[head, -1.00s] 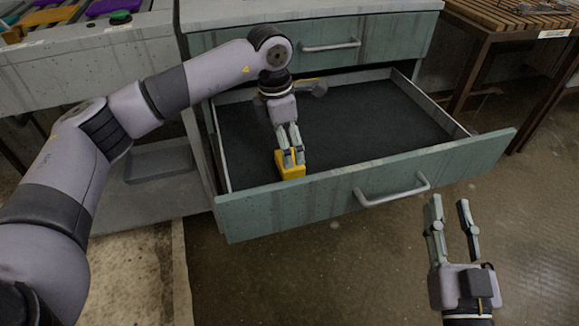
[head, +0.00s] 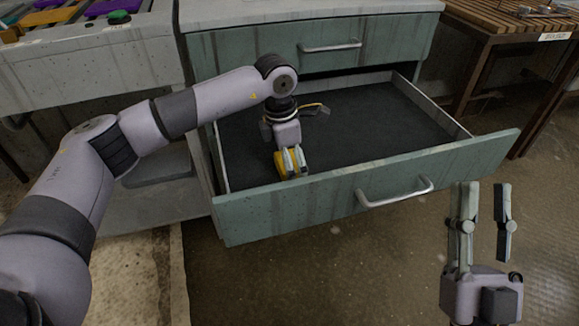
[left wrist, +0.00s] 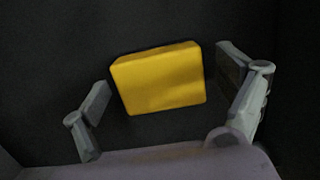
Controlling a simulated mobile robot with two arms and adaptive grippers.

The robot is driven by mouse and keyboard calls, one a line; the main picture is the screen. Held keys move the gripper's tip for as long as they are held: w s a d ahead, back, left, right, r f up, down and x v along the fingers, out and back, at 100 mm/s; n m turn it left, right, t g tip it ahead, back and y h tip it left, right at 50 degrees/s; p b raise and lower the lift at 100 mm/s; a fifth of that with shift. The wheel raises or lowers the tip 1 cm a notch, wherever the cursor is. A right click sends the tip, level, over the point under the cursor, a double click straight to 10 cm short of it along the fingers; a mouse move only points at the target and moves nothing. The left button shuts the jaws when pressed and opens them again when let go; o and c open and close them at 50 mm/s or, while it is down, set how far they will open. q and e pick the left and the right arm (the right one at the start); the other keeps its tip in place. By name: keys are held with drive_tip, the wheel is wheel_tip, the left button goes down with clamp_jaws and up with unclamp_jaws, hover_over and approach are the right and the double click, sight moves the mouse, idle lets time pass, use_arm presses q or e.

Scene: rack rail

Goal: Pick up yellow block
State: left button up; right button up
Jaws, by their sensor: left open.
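The yellow block (head: 283,163) lies on the dark floor of the open drawer, near its front left part, partly hidden by my left gripper (head: 294,166). My left gripper reaches down into the drawer over the block. In the left wrist view the yellow block (left wrist: 159,79) sits between the two open fingers of my left gripper (left wrist: 163,90), with a gap on each side. My right gripper (head: 484,205) is open and empty, in front of the drawer to the right.
The open drawer (head: 380,181) has a green front with a metal handle (head: 394,192). A shut drawer (head: 275,45) is above it. A slatted wooden table (head: 518,20) stands at the right. The drawer's right half is empty.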

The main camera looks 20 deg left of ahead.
use_arm(q)
drive_tip(key=shift+c, duration=0.2)
drive_tip(key=c, duration=1.3)
